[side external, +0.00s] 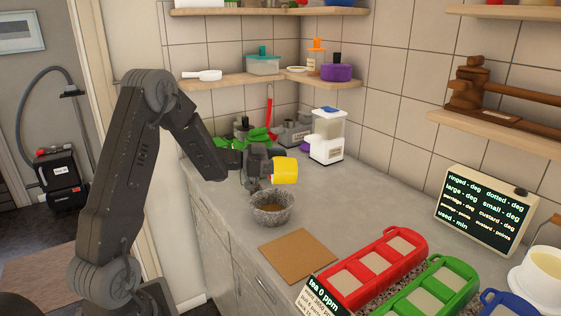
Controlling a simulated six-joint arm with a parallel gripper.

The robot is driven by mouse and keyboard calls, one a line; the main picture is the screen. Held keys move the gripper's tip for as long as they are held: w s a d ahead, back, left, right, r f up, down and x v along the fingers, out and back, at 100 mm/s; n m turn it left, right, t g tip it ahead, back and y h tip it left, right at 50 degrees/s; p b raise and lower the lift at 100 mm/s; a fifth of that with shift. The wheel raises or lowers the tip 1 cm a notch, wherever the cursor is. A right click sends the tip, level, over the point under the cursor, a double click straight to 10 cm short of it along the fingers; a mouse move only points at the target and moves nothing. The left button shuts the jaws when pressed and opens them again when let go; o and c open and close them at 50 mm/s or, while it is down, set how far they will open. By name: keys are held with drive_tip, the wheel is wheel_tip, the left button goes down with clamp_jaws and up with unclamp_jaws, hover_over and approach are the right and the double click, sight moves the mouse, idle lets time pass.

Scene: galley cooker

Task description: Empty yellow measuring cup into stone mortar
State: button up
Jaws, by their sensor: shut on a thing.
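The yellow measuring cup (285,171) is in my gripper (266,172), above the counter and a little above the mortar. The cup lies tilted on its side, with its pale end toward the right. My gripper is shut on it. The inside of the cup cannot be seen from here. The stone mortar (271,214) is a grey speckled bowl standing upright on the counter below the cup. Some brownish contents (271,208) show inside the mortar.
A white-and-clear container (328,136) stands behind the cup. Green and red items (257,135) lie at the back. A brown board (297,254) lies in front of the mortar, with red (345,286) and green trays (436,290) to the right. The counter right of the mortar is clear.

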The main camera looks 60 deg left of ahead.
drive_tip(key=shift+f, duration=0.15)
drive_tip(key=shift+w+r+g, duration=0.1)
drive_tip(key=shift+r+g, duration=0.15)
drive_tip(key=shift+g, duration=0.15)
idle(0.4)
drive_tip(key=shift+w+d+r+g+y, duration=0.15)
drive_tip(key=shift+g+y, duration=0.25)
drive_tip(key=shift+g, duration=0.2)
drive_tip(key=shift+w+d+r+g+y, duration=0.15)
drive_tip(key=shift+g+y, duration=0.25)
drive_tip(key=shift+g, duration=0.2)
drive_tip(key=shift+a, duration=0.1)
